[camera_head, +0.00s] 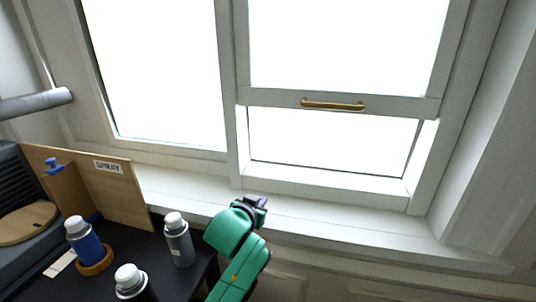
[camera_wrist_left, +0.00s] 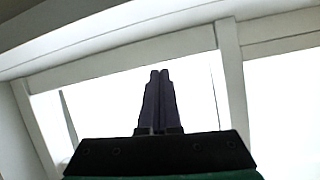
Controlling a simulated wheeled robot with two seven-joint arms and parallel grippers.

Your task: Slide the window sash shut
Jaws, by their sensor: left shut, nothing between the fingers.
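The window sash (camera_head: 400,104) is the white framed pane on the right side of the window. Its bottom rail carries a brass bar handle (camera_head: 332,104). The sash is raised, with a bright gap between its rail and the bottom of the frame. My left gripper (camera_head: 262,202) is shut and empty, low at the front of the sill, below and left of the handle and apart from it. In the left wrist view its dark fingers (camera_wrist_left: 158,75) are together, with white window bars and bright panes behind. My right gripper is not in view.
A white sill (camera_head: 330,222) runs under the window. A dark table at lower left holds a grey bottle (camera_head: 179,243), a blue bottle (camera_head: 85,244) in a wooden ring, another bottle (camera_head: 130,283) and a wooden board (camera_head: 120,190) labelled SPRAY. The sill's right part is clear.

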